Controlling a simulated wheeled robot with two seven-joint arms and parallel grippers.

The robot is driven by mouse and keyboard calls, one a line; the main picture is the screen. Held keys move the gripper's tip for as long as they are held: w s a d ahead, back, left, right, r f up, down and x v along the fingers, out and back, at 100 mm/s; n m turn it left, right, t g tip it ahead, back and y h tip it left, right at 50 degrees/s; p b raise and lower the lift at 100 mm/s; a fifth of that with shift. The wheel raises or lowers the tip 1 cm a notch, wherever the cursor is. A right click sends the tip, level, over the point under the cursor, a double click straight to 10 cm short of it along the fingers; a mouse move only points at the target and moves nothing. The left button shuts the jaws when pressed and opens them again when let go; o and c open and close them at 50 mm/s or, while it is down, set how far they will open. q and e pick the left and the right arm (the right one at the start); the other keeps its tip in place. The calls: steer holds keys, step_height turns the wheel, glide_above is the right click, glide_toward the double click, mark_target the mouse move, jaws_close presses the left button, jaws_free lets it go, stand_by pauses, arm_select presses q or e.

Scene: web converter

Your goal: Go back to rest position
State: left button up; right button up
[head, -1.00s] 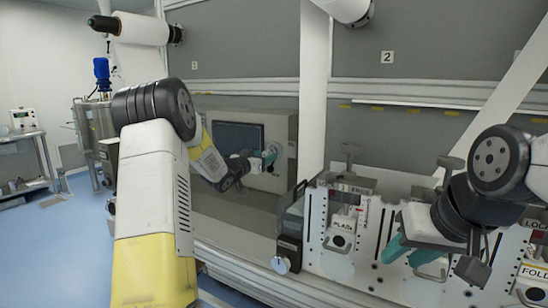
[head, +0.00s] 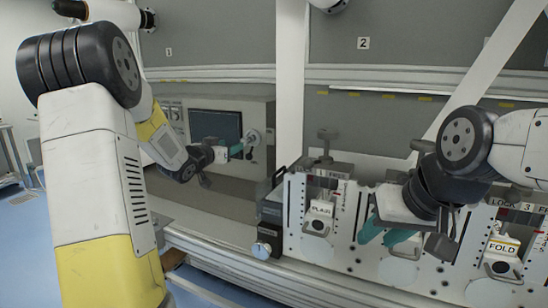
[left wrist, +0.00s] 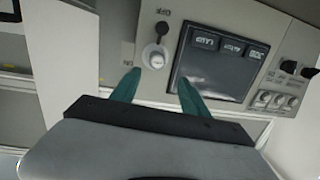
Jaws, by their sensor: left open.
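My left gripper (head: 240,148) is open in front of the grey control cabinet, with its teal fingers just left of the cabinet's round knob (head: 253,137) in the head view. In the left wrist view, the two fingers (left wrist: 158,92) stand apart with nothing between them. The pale knob (left wrist: 155,56) is beyond the fingertips, beside the dark screen (left wrist: 210,65). My right gripper (head: 386,234) hangs in front of the white panel (head: 350,240), its two teal fingers apart. I see nothing held in it, though the arm hides part of the panel behind it.
A white upright post (head: 289,90) stands between the cabinet and panel. A metal rail (head: 215,258) runs along the front. Blue floor (head: 22,240) shows at the left.

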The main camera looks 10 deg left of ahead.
arm_select(q)
steer(key=s+d+r+n+g+y, duration=0.1)
steer(key=s+r+n+g+y, duration=0.25)
steer(key=s, duration=1.05)
steer(key=s+d+f+g, duration=0.2)
steer(key=s, duration=0.6)
steer(key=s+d+f+g+h, duration=0.1)
steer(key=s+d+f+g, duration=0.1)
steer(key=s, duration=0.7)
steer(key=s+d+f+g, duration=0.2)
steer(key=s+d, duration=0.2)
steer(key=s, duration=0.4)
steer(key=shift+s+d+f+m+g, duration=0.15)
steer(key=shift+s+f+m+g, duration=0.2)
steer(key=shift+s, duration=0.05)
